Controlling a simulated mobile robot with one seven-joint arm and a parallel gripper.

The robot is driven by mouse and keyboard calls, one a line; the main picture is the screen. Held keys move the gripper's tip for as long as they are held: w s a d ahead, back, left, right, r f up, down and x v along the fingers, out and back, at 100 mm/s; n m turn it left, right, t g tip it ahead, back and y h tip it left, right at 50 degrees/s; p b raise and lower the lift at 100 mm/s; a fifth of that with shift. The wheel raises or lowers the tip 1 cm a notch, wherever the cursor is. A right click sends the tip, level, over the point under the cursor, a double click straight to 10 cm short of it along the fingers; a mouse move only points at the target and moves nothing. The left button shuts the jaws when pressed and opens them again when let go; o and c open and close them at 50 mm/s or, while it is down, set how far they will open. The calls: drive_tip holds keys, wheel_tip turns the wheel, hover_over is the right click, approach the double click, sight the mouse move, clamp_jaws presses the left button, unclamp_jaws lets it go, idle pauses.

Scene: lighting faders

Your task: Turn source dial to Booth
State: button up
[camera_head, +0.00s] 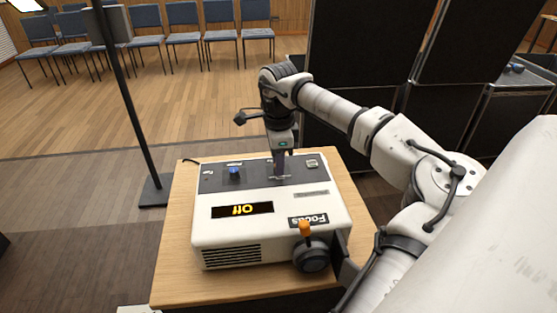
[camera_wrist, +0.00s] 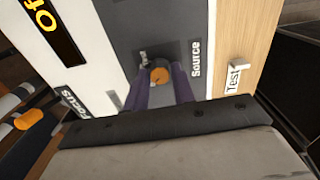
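A white projector-like box (camera_head: 215,228) has a grey top panel and a display (camera_head: 242,210) reading "Off" in yellow. In the wrist view the source dial (camera_wrist: 160,75) shows an orange round face beside the label "Source" (camera_wrist: 196,58). My gripper (camera_head: 279,172) points straight down at the panel, right of a blue knob (camera_head: 235,171). In the wrist view its two purple fingers (camera_wrist: 163,84) stand apart, one on each side of the dial. I cannot tell whether they touch it. The dial's pointer and choice labels are not readable.
A "Focus" knob (camera_head: 311,258) with an orange handle sits on the box's front right. A "Test" label (camera_wrist: 233,78) shows near the panel's edge. The box stands on a wooden table (camera_head: 172,258). A black stand (camera_head: 133,110) rises at left; dark cases (camera_head: 365,50) stand behind my arm.

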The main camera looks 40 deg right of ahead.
drive_tip(key=o, duration=0.3)
wheel_tip(320, 180, up, 14)
drive_tip(key=shift+f+b, duration=0.1)
drive_tip(key=shift+b, duration=0.85)
